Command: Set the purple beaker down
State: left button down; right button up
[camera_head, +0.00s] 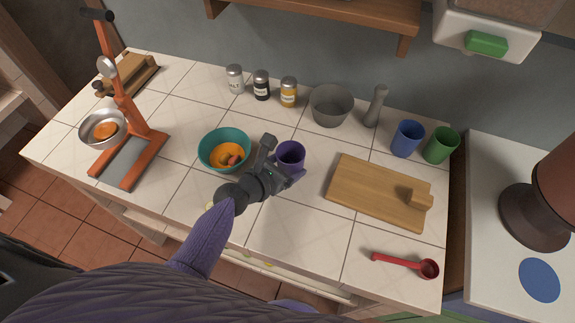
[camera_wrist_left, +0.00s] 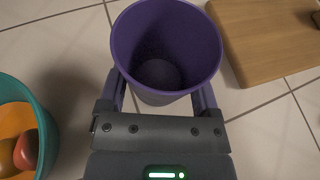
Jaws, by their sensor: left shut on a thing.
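The purple beaker (camera_head: 290,154) is near the middle of the tiled counter, just right of the teal bowl. My left gripper (camera_head: 285,172) is shut on it from the near side. In the left wrist view the beaker (camera_wrist_left: 166,45) is upright, its open mouth towards the camera, and looks empty inside. The two fingers of the left gripper (camera_wrist_left: 163,92) lie along its sides. I cannot tell whether its base touches the counter. My right gripper is not in view.
The teal bowl (camera_head: 224,150) with orange contents stands close left. A wooden board (camera_head: 375,190) lies to the right. A grey bowl (camera_head: 331,105) and several jars stand behind. Blue (camera_head: 407,138) and green (camera_head: 440,146) cups stand back right. A red scoop (camera_head: 405,264) lies at front right.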

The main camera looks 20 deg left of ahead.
pick_arm(q)
grip_release()
jog(key=shift+f, duration=0.15)
jog(key=shift+r, duration=0.2)
jog(key=p+v, duration=0.3)
jog(key=v, duration=0.9)
